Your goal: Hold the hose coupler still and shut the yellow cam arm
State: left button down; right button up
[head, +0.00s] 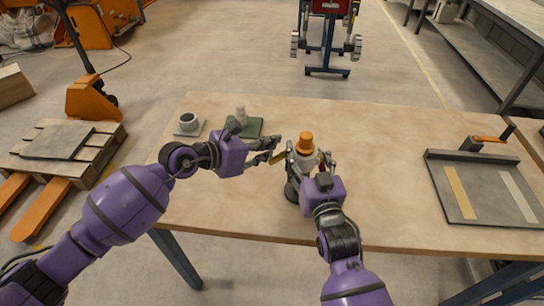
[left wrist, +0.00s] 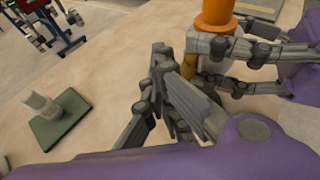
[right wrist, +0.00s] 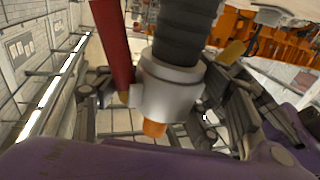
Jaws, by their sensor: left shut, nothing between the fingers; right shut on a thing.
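The hose coupler (head: 303,162) stands upright on the table, pale metal with an orange top (head: 306,140). My right gripper (head: 304,158) is shut around its body, also seen in the right wrist view, where the metal coupler (right wrist: 168,92) shows between the fingers. The yellow cam arm (head: 279,158) sticks out to the coupler's left; it also shows in the right wrist view (right wrist: 232,52). A red cam arm (right wrist: 113,45) lies along the opposite side. My left gripper (head: 274,150) is shut and empty close beside the yellow arm; I cannot tell whether they touch.
A green plate with a pale fitting (head: 241,115) and a grey plate with a round cup (head: 188,121) sit at the table's back left. A grey tray (head: 470,205) with a crank lies at the right. The table between coupler and tray is clear.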

pick_arm(q)
jog(key=shift+s+d+f, duration=0.2)
jog(key=shift+d+f, duration=0.45)
jog(key=shift+f, duration=0.15)
pick_arm(e)
jog(key=shift+r, duration=0.15)
dwell(0.8)
pick_arm(q)
jog(key=shift+a+r, duration=0.1)
dwell(0.4)
jog(key=shift+w+a+r, duration=0.2)
jog(key=shift+a+r, duration=0.5)
jog(key=shift+r, duration=0.1)
jog(key=shift+w+a+r, duration=0.2)
jog(key=shift+a+r, duration=0.5)
jog(key=shift+r, duration=0.05)
jog(key=a+r, duration=0.3)
jog(key=shift+w+a+r, duration=0.2)
jog(key=shift+w+a, duration=0.05)
jog(key=shift+w, duration=0.15)
